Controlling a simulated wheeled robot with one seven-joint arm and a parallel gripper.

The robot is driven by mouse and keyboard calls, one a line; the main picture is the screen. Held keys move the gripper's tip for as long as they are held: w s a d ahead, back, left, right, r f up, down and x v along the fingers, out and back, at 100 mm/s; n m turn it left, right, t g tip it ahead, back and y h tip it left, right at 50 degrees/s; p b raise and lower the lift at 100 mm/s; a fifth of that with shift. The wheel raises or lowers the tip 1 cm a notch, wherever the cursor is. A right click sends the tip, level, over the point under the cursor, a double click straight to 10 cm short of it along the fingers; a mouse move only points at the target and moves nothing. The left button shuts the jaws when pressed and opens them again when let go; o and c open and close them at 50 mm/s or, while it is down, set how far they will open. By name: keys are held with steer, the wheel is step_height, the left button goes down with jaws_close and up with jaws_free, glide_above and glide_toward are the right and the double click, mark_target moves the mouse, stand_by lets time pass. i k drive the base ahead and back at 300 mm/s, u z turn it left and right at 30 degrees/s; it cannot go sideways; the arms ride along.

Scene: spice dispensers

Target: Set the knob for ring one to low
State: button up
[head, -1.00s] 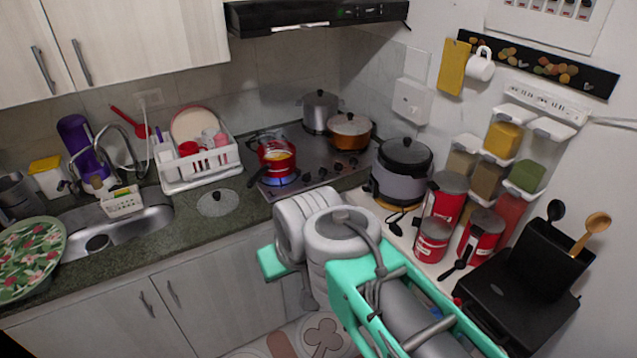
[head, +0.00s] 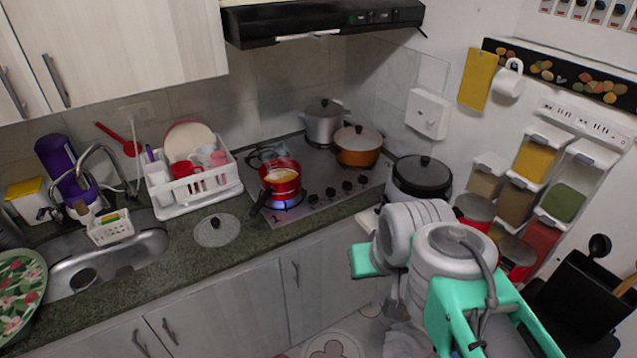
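The cooktop (head: 325,172) is set in the counter near the middle of the head view. A row of several dark knobs (head: 330,191) runs along its front right part. A red pot (head: 281,180) sits on the front left burner, with a blue flame (head: 284,206) under it. I cannot tell from the view which knob belongs to ring one. My arm is at the lower right, in front of the counter. My gripper's fingers are not visible; a teal part of my arm shows by the cabinet front.
An orange-brown pot (head: 357,147) and a steel pot (head: 323,122) stand on the back and right of the cooktop. A rice cooker (head: 420,179) is to its right. A glass lid (head: 216,231) lies on the counter to the left, beside the dish rack (head: 196,190).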

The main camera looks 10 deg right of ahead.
mark_target(313, 200)
steer(key=i, duration=1.3)
steer(key=u, duration=1.35)
